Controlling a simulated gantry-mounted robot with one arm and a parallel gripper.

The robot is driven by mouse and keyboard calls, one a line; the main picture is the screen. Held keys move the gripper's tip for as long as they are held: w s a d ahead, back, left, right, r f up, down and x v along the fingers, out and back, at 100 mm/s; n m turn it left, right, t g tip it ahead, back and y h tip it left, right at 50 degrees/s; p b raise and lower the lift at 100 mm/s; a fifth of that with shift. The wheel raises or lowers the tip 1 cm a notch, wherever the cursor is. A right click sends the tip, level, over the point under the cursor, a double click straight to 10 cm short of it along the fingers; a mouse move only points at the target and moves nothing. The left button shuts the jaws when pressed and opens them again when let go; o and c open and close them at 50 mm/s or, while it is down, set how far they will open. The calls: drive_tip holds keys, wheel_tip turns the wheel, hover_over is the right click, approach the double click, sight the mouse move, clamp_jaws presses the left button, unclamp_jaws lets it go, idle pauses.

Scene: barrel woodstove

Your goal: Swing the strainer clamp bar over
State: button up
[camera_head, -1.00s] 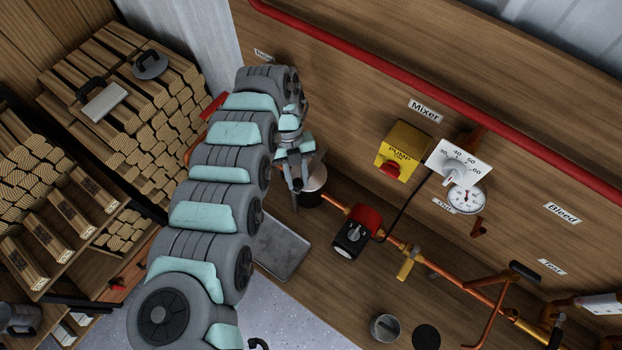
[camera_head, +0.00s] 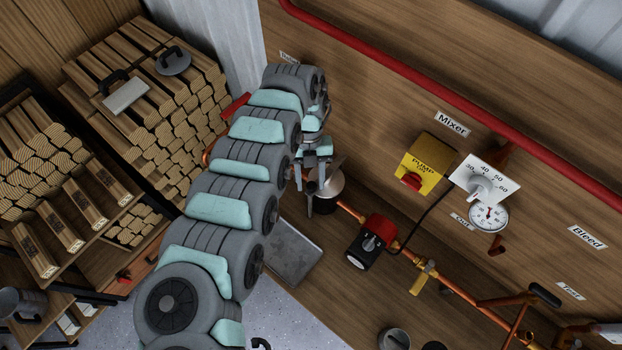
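The strainer looks like a short dark pot (camera_head: 324,207) with a shiny round metal top (camera_head: 331,187), at the left end of the copper pipe. My gripper (camera_head: 305,187) is right at its left side, pointing down, and partly covers it. The fingers are small and overlap the pot in the picture, so I cannot tell whether they touch it or are closed on anything. I cannot make out the clamp bar clearly; it is too small or hidden by my gripper.
The copper pipe (camera_head: 350,210) runs right to a red and black pump (camera_head: 372,241). A grey tray (camera_head: 291,252) lies below the strainer. A yellow pump box (camera_head: 424,163), a mixer dial (camera_head: 482,186) and a gauge (camera_head: 489,217) are on the wall. Stacked firewood (camera_head: 150,110) stands left.

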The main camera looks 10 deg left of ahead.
drive_tip(key=shift+o, duration=0.5)
drive_tip(key=b+v, duration=0.2)
drive_tip(key=v, duration=0.9)
